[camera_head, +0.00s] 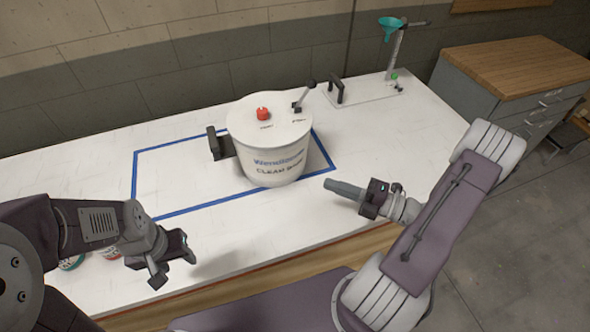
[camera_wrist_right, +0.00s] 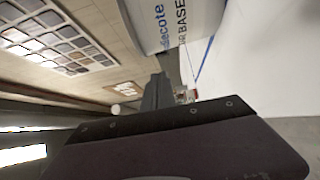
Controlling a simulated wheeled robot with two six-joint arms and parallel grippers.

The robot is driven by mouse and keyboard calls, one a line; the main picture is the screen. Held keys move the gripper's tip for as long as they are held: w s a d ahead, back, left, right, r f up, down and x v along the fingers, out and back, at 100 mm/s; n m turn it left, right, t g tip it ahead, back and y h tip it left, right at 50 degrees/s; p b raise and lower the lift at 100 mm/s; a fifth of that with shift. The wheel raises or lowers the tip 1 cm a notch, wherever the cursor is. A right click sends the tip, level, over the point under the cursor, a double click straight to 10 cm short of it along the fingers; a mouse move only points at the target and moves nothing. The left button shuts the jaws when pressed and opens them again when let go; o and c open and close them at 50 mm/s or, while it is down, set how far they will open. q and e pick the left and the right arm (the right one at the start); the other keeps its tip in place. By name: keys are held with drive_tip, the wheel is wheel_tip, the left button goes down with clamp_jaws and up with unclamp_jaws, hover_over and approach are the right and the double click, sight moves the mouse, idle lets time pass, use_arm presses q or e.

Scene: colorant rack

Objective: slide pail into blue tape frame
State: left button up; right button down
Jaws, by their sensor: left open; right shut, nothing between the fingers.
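The white pail (camera_head: 268,155) stands upright on the white table, with a red cap and a lever on its lid and a dark handle on its left side. The blue tape frame (camera_head: 200,207) is a rectangle on the tabletop. The pail is at its right end, its base over or at the front tape line; the exact overlap is hidden. My right gripper (camera_head: 336,187) is shut and empty, right of the pail and apart from it. The pail (camera_wrist_right: 172,22) also shows at the top of the right wrist view. My left gripper (camera_head: 172,264) is open and empty near the table's front edge.
A metal plate (camera_head: 372,99) with a black handle and a stand holding a teal funnel (camera_head: 391,24) is at the back right. Small cans (camera_head: 110,252) sit partly hidden behind my left arm. The frame's left part is clear. A wood-topped cabinet (camera_head: 515,65) stands at right.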

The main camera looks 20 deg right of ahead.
drive_tip(key=x, duration=0.4)
drive_tip(key=w+d+p+x, duration=0.1)
drive_tip(key=x, duration=0.3)
drive_tip(key=w+d+x, duration=0.1)
drive_tip(key=x, duration=0.4)
drive_tip(key=shift+w+p, duration=0.15)
drive_tip(key=shift+p, duration=0.25)
drive_tip(key=w, duration=0.7)
drive_tip(key=shift+a, duration=0.2)
